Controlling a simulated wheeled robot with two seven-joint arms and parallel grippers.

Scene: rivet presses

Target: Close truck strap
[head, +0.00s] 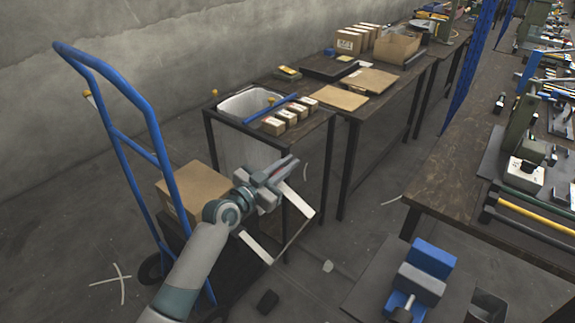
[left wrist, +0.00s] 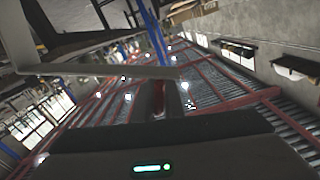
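The blue hand truck (head: 163,165) stands upright at the left in the head view. A cardboard box (head: 190,192) rests on it, partly behind my arm. The strap is a pale, stiff, angular U-shaped band (head: 296,199) standing out from the truck's load toward the right. It also crosses the left wrist view as a pale bar (left wrist: 95,70). My left gripper (head: 279,174) is beside the box at the strap's upper end. Its dark fingers (left wrist: 168,98) are close together, with the band's end between or against them; the contact is partly hidden. My right gripper is out of view.
A dark table (head: 327,118) with a white bin (head: 250,104) and small boxes (head: 291,114) stands just behind my left gripper. A workbench (head: 450,185) is at the right, with a blue vise (head: 425,270) in front. A black block (head: 267,302) lies on the floor.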

